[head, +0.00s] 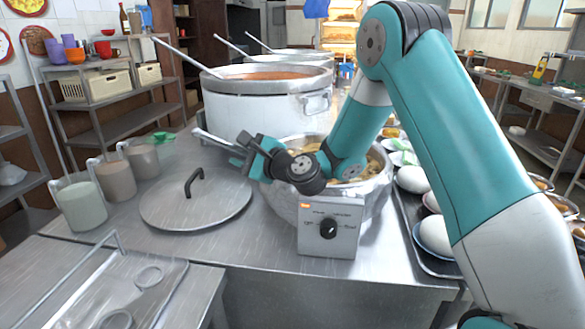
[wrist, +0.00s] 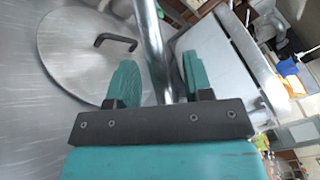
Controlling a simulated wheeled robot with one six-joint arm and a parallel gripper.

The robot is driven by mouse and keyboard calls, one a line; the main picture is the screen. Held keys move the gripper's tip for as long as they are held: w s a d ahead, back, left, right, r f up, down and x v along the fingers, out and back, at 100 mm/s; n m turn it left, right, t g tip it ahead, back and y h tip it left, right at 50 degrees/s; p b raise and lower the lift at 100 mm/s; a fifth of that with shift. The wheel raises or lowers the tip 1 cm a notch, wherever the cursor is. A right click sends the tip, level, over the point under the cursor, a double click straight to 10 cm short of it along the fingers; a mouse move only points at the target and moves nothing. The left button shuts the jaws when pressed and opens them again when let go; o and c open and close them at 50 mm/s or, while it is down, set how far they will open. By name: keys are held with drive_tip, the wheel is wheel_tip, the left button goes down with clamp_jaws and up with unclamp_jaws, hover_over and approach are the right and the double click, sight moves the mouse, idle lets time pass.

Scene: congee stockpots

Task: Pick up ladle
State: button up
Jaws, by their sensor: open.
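The metal handle of a ladle (head: 213,139) sticks out to the left from the near pot (head: 285,205), which holds yellowish food; its bowl end is hidden. My gripper (head: 242,155) is at the handle, over the pot's left rim. In the wrist view the handle (wrist: 152,45) runs between the two teal fingers of my gripper (wrist: 158,80), with a gap showing on each side. The gripper is open.
A lid with a black handle (head: 196,205) lies on the steel counter, left of the pot. Several cups (head: 82,205) stand further left. A large pot of red soup (head: 265,105) with its own ladle (head: 188,58) stands behind. Bowls and eggs line a tray (head: 430,262) at right.

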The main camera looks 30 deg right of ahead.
clamp_jaws()
drive_tip(key=shift+r, duration=0.1)
